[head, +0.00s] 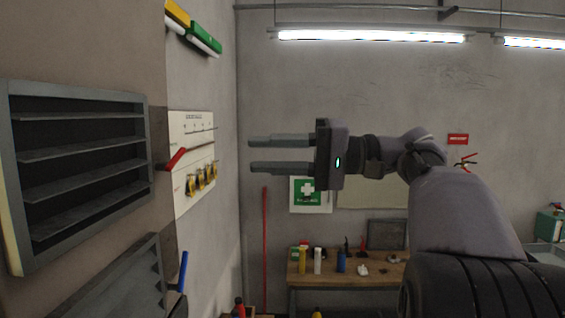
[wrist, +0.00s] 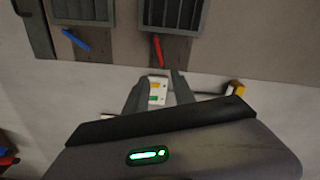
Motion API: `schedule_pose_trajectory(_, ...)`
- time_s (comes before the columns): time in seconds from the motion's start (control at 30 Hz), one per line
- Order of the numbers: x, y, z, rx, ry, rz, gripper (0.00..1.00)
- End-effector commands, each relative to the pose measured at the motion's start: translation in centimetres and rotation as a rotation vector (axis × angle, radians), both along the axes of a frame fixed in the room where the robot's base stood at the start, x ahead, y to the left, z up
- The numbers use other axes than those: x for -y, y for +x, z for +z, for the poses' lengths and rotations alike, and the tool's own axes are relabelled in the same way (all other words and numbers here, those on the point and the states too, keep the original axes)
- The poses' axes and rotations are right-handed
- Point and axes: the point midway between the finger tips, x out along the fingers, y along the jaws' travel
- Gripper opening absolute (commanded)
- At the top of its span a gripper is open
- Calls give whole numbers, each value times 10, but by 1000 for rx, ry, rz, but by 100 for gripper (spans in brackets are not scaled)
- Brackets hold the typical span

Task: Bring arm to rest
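My gripper (head: 282,154) is raised in mid-air in the head view, pointing left toward the wall. Its two fingers are apart with nothing between them, so it is open. My arm (head: 400,152) reaches from the lower right and bends to the left. In the wrist view the fingers of my gripper (wrist: 158,90) point toward the wall panel with a gap between them. The gripper looks apart from the wall and from everything on it.
A grey louvred vent (head: 80,165) and a white panel (head: 192,195) with a red lever (head: 175,158) are on the left wall. A blue lever (head: 183,270) is lower down. A workbench (head: 345,282) with bottles stands at the back. The air around the gripper is clear.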

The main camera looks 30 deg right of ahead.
Motion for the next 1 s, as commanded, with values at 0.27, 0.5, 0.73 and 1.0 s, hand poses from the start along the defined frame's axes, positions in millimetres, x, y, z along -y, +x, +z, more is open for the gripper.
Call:
schedule_pose_trajectory(0.27, 23, -17, 0, 0, 0, 1, 31)
schedule_pose_trajectory(0.5, 22, -16, 1, 0, 0, 1, 31)
schedule_pose_trajectory(0.73, -3, -10, -15, -69, -36, 3, 31)
schedule_pose_trajectory(1.0, -151, -53, -186, -537, -472, -93, 31)
